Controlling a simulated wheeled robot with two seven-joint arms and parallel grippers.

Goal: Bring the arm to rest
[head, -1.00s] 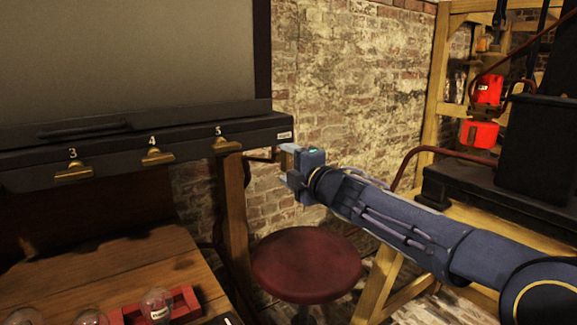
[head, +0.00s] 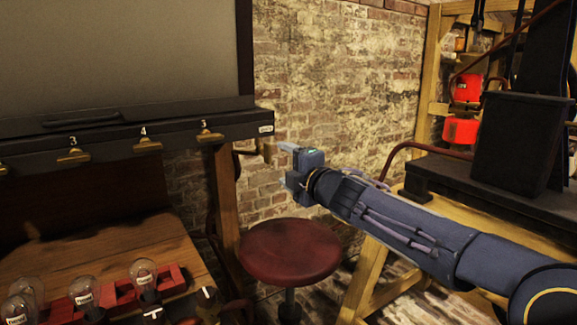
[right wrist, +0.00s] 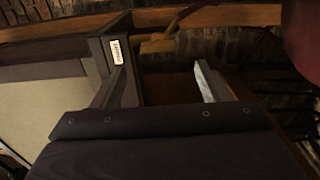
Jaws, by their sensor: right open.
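My right arm reaches in from the lower right of the head view. Its gripper (head: 286,166) is in the air, beyond the right end of the dark rail (head: 110,140) and in front of the brick wall. Its two fingers are apart, with nothing seen held between them. In the right wrist view the spread fingers of the right gripper (right wrist: 160,78) show, with the labelled end of the rail beside the left finger. A small wooden piece (right wrist: 157,46) appears beyond the fingers; I cannot tell its distance. My left gripper is in neither view.
A red stool (head: 290,252) stands below the gripper. A timber frame with black equipment (head: 515,140) and red containers (head: 460,131) is at right.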

